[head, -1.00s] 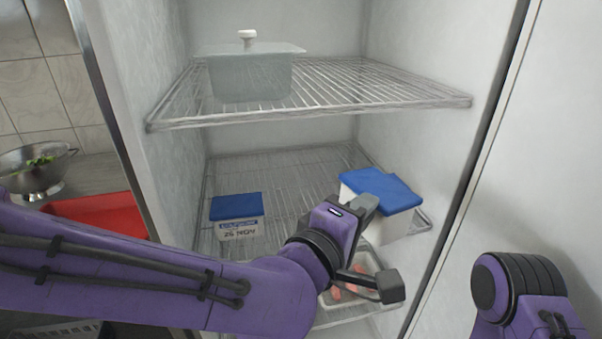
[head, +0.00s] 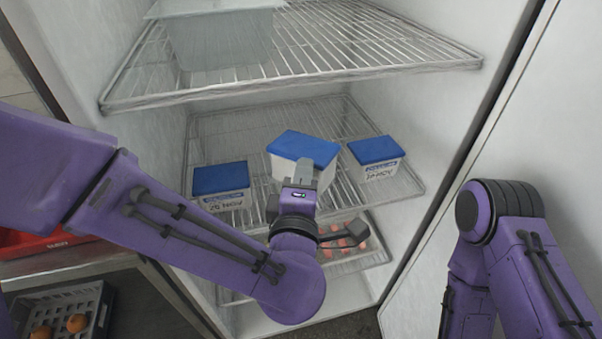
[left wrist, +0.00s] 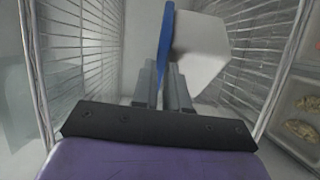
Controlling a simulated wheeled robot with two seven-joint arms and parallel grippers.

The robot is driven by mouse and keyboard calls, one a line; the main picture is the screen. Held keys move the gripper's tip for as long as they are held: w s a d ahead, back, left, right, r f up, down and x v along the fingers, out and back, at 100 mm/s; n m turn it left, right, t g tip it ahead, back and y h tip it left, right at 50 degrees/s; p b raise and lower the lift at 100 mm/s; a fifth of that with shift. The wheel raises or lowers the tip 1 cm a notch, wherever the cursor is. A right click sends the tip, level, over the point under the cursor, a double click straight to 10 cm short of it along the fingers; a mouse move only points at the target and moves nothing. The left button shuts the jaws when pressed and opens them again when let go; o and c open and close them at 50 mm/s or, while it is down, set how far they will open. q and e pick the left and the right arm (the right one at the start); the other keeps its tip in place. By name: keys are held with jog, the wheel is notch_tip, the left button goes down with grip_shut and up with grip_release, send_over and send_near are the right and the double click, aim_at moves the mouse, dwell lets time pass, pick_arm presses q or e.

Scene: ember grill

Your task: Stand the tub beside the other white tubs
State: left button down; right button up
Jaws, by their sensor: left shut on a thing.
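My left gripper (head: 304,174) is shut on a white tub with a blue lid (head: 302,152), gripping its near side. In the left wrist view the fingers (left wrist: 164,88) meet the held tub (left wrist: 203,52) at its lid edge. The held tub is between two other white, blue-lidded tubs on the middle wire shelf (head: 330,112): a left tub (head: 221,188) and a right tub (head: 375,157), both with handwritten labels. It looks slightly turned against them. The gripper hides its lower front, and I cannot tell whether its base touches the shelf. My right gripper is out of view.
The upper wire shelf (head: 420,56) with a large translucent container (head: 222,38) hangs above. A tray of pinkish food (head: 345,240) lies lower down. The fridge's side wall (head: 440,100) is close on the right. A grey crate (head: 62,312) holds orange items at lower left.

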pick_arm(q)
jog(key=w+f, duration=0.4)
jog(key=w, duration=0.1)
jog(key=shift+a+f, duration=0.15)
jog(key=shift+f, duration=0.25)
jog(key=shift+w+f, duration=0.35)
jog(key=shift+f, duration=0.15)
jog(key=f, duration=0.3)
jog(key=shift+w+f, duration=0.3)
jog(key=shift+f, duration=0.05)
jog(key=c, duration=1.1)
grip_release()
jog(key=shift+c, duration=0.2)
jog(key=shift+s, duration=0.1)
jog(key=s+b, duration=0.2)
jog(key=s, duration=1)
jog(key=shift+a+r, duration=0.2)
jog(key=shift+a, duration=0.2)
